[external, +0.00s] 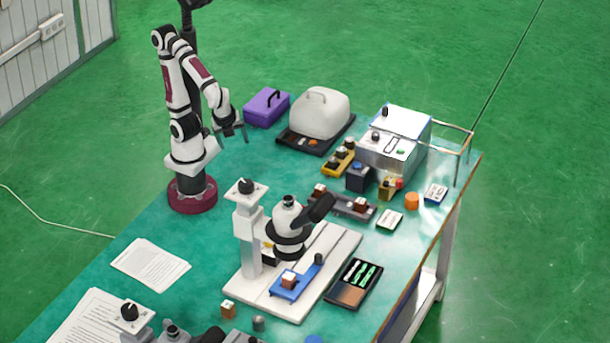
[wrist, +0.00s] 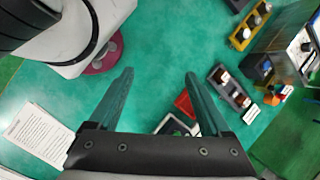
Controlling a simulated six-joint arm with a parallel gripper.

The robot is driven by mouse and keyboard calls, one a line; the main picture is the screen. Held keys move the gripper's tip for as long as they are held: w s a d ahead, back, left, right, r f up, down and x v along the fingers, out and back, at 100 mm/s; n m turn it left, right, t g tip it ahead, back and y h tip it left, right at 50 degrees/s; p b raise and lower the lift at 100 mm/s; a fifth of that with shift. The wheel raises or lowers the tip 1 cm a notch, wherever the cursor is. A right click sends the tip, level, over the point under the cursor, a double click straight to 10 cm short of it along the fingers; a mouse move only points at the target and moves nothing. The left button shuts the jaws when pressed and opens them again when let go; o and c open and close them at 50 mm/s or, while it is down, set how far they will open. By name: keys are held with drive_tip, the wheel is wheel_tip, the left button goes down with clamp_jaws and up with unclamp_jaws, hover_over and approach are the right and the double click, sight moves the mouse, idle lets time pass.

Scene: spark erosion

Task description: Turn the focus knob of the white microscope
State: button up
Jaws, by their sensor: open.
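The white microscope (external: 250,232) stands on a pale base plate near the middle of the table. A black knob (external: 246,185) sits on top of its column; I cannot tell for certain whether this is the focus knob. The dark eyepiece tube tilts up to the right. My gripper (external: 231,130) is up and behind the microscope, well apart from it, near the purple box. In the wrist view my gripper (wrist: 158,76) is open, with nothing between its fingers. I cannot make out the microscope in the wrist view.
A blue slide holder (external: 292,284) lies on the microscope's base. A second microscope (external: 130,312) is partly cut off at the bottom. The purple box (external: 266,108), a white covered device (external: 320,115) and a metal box (external: 395,140) stand behind. Paper (external: 150,265) lies left; the table's middle left is clear.

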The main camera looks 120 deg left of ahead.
drive_tip(key=w+d+r+m+t+y, duration=0.1)
drive_tip(key=w+d+r+m+y, duration=0.15)
drive_tip(key=w+m, duration=0.2)
drive_tip(key=m+t, duration=1.6)
approach(246, 183)
drive_tip(key=shift+y, duration=0.35)
drive_tip(key=x, duration=0.6)
drive_tip(key=f+x, duration=0.1)
drive_tip(key=x, duration=0.3)
drive_tip(key=shift+d+f, duration=0.15)
